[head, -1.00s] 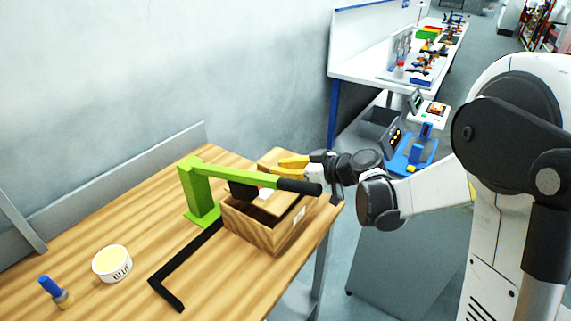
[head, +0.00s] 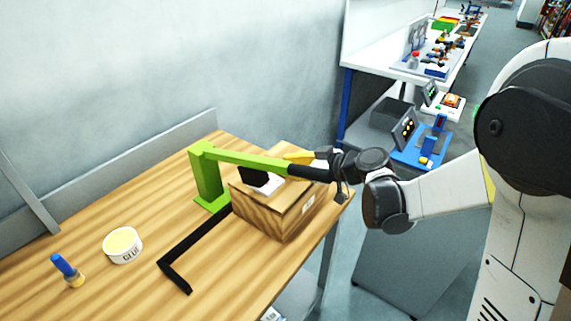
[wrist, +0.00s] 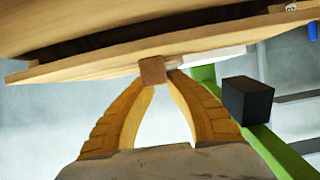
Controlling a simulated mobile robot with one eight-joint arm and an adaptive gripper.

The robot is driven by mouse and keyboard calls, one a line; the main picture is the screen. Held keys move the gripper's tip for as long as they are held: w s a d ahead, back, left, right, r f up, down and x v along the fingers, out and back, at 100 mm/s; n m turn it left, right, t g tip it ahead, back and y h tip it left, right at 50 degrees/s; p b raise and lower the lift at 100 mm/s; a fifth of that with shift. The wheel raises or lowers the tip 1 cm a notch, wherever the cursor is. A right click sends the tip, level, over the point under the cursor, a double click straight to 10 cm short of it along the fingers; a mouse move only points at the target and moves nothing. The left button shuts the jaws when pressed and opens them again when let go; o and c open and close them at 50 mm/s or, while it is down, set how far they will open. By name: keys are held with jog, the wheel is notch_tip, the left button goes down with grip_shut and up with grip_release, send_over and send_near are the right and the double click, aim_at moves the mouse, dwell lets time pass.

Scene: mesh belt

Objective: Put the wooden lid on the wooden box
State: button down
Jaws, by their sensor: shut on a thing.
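The wooden box (head: 262,215) stands at the right end of the table, with its front and right sides showing in the head view. The wooden lid (head: 287,193) lies over its top, roughly level and lined up. In the wrist view the lid (wrist: 90,69) crosses the picture, with a dark gap between it and the box (wrist: 120,18); I cannot tell whether it is fully seated. My gripper (head: 294,157) is at the lid's far side. Its yellow fingers (wrist: 167,75) are shut on the lid's small wooden knob (wrist: 152,70).
A green clamp-like stand (head: 208,178) reaches its arm over the box, with a black block (head: 252,174) near the lid. A black angled bar (head: 190,250), a glue tub (head: 122,246) and a blue-handled tool (head: 66,269) lie left. A wall backs the table.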

jog(key=shift+f+b, duration=0.4)
jog(key=c, duration=1.4)
grip_release()
jog(key=v, duration=1.2)
jog(key=s+d+m+h, duration=0.2)
jog(key=s+m+h, duration=0.1)
jog(key=s, duration=0.3)
jog(key=s+d+f+m+g+h, duration=0.1)
jog(key=s+d+m+h, duration=0.2)
jog(key=s, duration=0.4)
jog(key=s+d+f+m+h, duration=0.1)
jog(key=s+d+m+h, duration=0.2)
jog(key=s, duration=0.3)
jog(key=shift+s+d+f+m+h, duration=0.2)
jog(key=shift+s+m+h, duration=0.15)
jog(key=shift+m+h, duration=0.45)
